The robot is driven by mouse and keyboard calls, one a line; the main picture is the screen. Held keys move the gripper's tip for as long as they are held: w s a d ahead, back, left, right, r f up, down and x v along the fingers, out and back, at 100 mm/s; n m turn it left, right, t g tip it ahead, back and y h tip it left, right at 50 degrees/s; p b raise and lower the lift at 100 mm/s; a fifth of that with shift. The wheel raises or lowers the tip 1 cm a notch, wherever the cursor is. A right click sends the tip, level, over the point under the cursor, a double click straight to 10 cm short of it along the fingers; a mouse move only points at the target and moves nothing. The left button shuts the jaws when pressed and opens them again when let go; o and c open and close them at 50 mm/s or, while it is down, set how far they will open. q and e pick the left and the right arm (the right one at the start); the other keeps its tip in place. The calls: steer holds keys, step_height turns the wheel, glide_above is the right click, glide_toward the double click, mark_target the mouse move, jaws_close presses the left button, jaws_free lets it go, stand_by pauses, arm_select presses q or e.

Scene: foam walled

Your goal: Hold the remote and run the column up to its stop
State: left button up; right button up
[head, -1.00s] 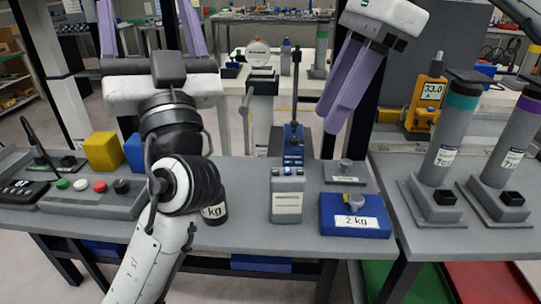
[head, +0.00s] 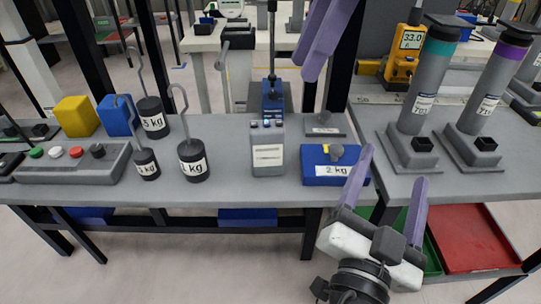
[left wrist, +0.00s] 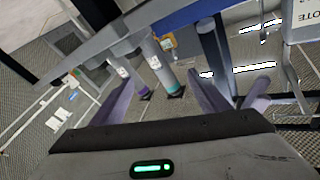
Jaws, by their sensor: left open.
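My left gripper (head: 393,172) is open and empty, at the table's front edge just right of the blue 2 kg block (head: 325,169). In the left wrist view its fingers are spread with nothing between them. My right gripper (head: 325,40) shows only purple fingers at the top; its opening is unclear. Two upright grey columns stand on the right table, one with a teal band (head: 424,80) and one with a purple band (head: 496,85). I cannot tell which object is the remote. A grey labelled box (head: 267,155) with small buttons on top stands mid-table.
A grey box with coloured buttons (head: 70,165), yellow (head: 76,117) and blue (head: 117,115) blocks and hooked black weights (head: 193,162) are at left. A yellow meter (head: 403,62) stands behind the columns. Green and red trays (head: 478,240) lie below. The front middle table strip is clear.

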mark_target(268, 151)
arm_select(q)
steer(key=a+f+n+y, duration=0.2)
steer(key=a+f, duration=0.1)
steer(key=shift+w+f+n+y, duration=0.15)
steer(key=shift+f+n+y, duration=0.15)
steer(key=shift+y, duration=0.1)
steer(key=w+a+r+n+y, duration=0.1)
steer(key=a+n+y, duration=0.1)
steer(key=a, duration=0.2)
steer(key=w+a+r+n+y, duration=0.1)
steer(key=a+n+y, duration=0.2)
steer(key=a, duration=0.2)
steer(key=a+n+y, duration=0.2)
steer(key=a, duration=0.3)
steer(key=shift+w+a+r+n+y, duration=0.25)
steer(key=shift+w+r+n+y, duration=0.15)
steer(key=shift+w+a, duration=0.15)
steer(key=shift+a, duration=0.15)
steer(key=w, duration=1)
steer(key=shift+a, duration=0.4)
steer(key=c, duration=1.2)
arm_select(e)
jaws_close()
